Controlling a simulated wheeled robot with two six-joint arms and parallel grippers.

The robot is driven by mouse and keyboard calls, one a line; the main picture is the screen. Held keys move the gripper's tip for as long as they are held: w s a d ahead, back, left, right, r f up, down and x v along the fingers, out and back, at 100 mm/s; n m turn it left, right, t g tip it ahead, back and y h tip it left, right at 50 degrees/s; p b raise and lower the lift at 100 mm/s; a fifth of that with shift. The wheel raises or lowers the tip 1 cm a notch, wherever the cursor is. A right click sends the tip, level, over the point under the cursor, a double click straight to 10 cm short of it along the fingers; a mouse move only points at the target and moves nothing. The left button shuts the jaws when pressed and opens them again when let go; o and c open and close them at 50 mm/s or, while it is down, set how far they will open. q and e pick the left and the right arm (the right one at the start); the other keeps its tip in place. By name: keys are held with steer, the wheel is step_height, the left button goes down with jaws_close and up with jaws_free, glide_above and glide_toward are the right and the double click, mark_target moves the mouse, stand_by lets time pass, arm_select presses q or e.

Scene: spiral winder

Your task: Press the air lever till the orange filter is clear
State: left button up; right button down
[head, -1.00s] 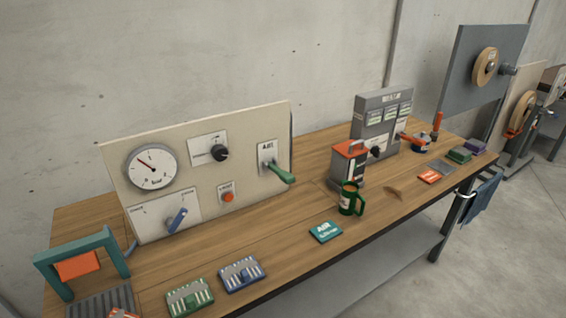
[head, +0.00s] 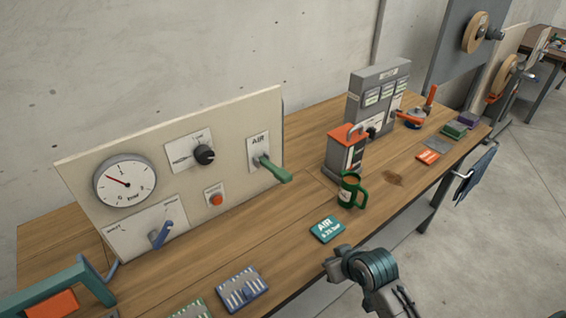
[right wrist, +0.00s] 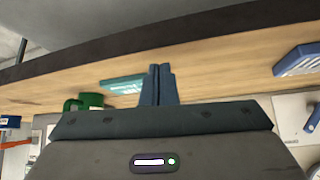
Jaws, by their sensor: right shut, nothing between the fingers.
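The air lever (head: 275,172) is a green handle on the plate marked AIR, on the cream panel. It slopes out and down to the right. An orange block (head: 50,304) in a teal frame (head: 55,285) is cut by the lower left edge in the head view; it looks like the orange filter, but its surface is too small to judge. My right gripper (head: 329,268) is over the bench's front edge, below and right of the lever and apart from it. In the right wrist view its fingers (right wrist: 158,70) are together and empty. My left gripper is out of view.
The panel also has a dial gauge (head: 124,184), a black knob (head: 204,155), a blue lever (head: 161,233) and an orange button (head: 217,200). A teal AIR card (head: 327,229), a green mug (head: 351,190) and a blue comb-like piece (head: 242,289) are on the bench.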

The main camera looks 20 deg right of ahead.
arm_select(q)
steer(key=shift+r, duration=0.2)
arm_select(e)
steer(key=w+a+r+n+t+y, duration=0.1)
steer(key=w+r, duration=0.5)
steer(key=r, duration=0.6)
steer(key=w+a+r+n+t+y, duration=0.1)
steer(key=w+r+t, duration=0.3)
steer(key=r, duration=0.8)
steer(key=shift+w+a+y, duration=0.5)
steer(key=shift+w+y, duration=0.3)
steer(key=shift+w, duration=0.1)
steer(key=p, duration=0.4)
glide_above(288, 176)
step_height(288, 176, down, 3)
steer(key=shift+s+f, duration=0.1)
steer(key=f+p, duration=0.1)
steer(key=f, duration=0.2)
steer(key=shift+w+f, duration=0.15)
steer(key=shift+w, duration=0.05)
steer(key=shift+s+d+f, duration=0.1)
steer(key=shift+s+f, duration=0.1)
steer(key=shift+f, duration=0.3)
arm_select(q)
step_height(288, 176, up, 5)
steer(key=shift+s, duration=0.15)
arm_select(e)
steer(key=shift+f, duration=0.15)
steer(key=shift+w, duration=0.15)
